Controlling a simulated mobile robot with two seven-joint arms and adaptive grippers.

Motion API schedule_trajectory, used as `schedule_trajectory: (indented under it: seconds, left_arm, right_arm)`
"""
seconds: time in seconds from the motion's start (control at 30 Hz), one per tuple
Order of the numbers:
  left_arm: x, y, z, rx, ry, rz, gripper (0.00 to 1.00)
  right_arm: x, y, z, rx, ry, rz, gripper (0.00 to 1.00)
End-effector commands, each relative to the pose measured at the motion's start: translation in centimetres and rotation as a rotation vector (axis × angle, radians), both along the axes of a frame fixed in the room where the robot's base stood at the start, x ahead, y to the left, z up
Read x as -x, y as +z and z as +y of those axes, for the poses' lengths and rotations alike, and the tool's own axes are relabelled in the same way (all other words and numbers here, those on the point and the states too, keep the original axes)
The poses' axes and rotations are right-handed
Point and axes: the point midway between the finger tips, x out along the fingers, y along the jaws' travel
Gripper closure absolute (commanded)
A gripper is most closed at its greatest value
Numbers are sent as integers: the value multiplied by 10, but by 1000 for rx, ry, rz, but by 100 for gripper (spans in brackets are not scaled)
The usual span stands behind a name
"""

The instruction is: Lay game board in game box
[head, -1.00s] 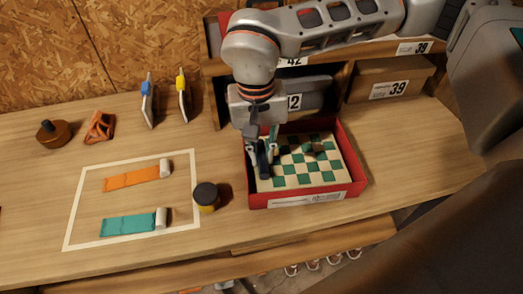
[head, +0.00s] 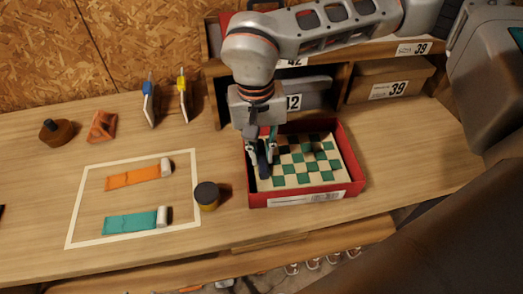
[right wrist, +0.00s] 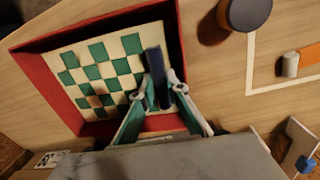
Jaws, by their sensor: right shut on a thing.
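The game board (head: 318,173), cream with green squares, is inside the walls of the red game box (head: 352,185). In the right wrist view the board (right wrist: 98,73) shows a dark gap between it and part of the red box wall (right wrist: 40,88). Whether it lies fully flat on the box floor I cannot tell. My right gripper (head: 263,160) is over the board's left end. In the right wrist view its fingers (right wrist: 160,92) are closed around a dark blue bar (right wrist: 155,66) at the board's edge. My left gripper is not in view.
A dark-lidded jar (head: 207,196) stands close to the box's left. A pale outlined rectangle (head: 70,215) holds an orange strip (head: 133,178) and a teal strip (head: 130,222). A shelf with numbered boxes (head: 390,82) stands behind. The table right of the box is clear.

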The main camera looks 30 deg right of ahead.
Motion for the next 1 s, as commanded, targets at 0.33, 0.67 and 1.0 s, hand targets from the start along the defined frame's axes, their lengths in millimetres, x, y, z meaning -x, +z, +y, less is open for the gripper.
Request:
schedule_trajectory:
  seconds: [0.33,0.67,1.0]
  left_arm:
    - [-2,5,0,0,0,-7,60]
    - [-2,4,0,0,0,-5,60]
    - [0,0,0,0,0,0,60]
  right_arm:
    - [0,0,0,0,0,0,100]
    - [0,-2,0,0,0,0,100]
    - [0,-10,0,0,0,0,100]
